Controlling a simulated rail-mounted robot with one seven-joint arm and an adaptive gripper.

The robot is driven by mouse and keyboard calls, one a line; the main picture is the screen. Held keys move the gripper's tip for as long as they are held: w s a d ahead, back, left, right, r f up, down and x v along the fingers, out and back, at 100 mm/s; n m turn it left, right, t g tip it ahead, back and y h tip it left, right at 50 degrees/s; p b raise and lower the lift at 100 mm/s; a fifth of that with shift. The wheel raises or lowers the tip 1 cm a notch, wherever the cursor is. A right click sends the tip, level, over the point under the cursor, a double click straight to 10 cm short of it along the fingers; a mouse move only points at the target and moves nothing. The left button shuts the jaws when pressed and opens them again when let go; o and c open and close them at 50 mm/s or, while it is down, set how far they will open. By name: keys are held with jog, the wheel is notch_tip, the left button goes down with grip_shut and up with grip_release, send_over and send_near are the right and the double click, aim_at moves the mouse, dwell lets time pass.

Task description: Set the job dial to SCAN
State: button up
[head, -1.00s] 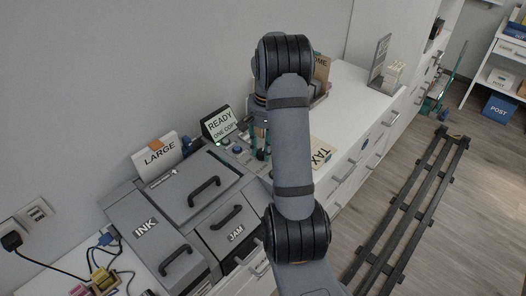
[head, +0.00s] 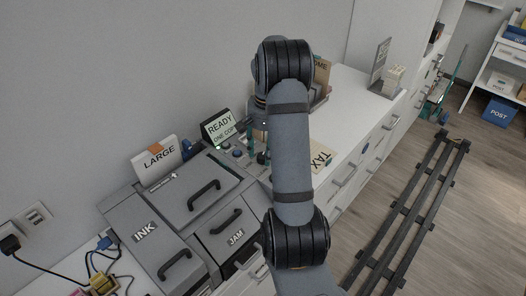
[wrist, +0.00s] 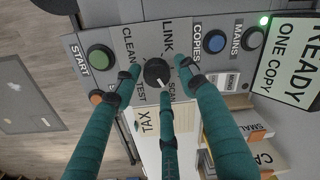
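The job dial (wrist: 156,72) is a round black knob on the grey printer panel in the wrist view. CLEAN, LINK, SCAN and TEST labels surround it. Its white mark points downward and slightly right, between TEST and SCAN and nearer the SCAN label (wrist: 172,88). My gripper (wrist: 158,76) has three teal fingers spread around the dial, two at its sides and one below. Small gaps show between fingertips and knob, so it looks open; depth is hard to judge. In the head view my gripper (head: 258,152) is over the panel, and the dial is not discernible there.
The READY, ONE COPY display (wrist: 292,68) stands beside the panel. START (wrist: 101,58), COPIES (wrist: 215,41) and MAINS (wrist: 252,38) buttons are close to the fingers.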

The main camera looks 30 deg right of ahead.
jog(key=shift+o, duration=0.2)
jog(key=shift+s+f, duration=0.1)
jog(key=shift+s, duration=0.05)
notch_tip(320, 180, up, 12)
jog(key=shift+s+d, duration=0.15)
jog(key=shift+d, duration=0.05)
dwell(0.6)
jog(key=f, duration=1.1)
jog(key=shift+a+f, duration=0.2)
jog(key=shift+a, duration=0.1)
jog(key=shift+f, duration=0.3)
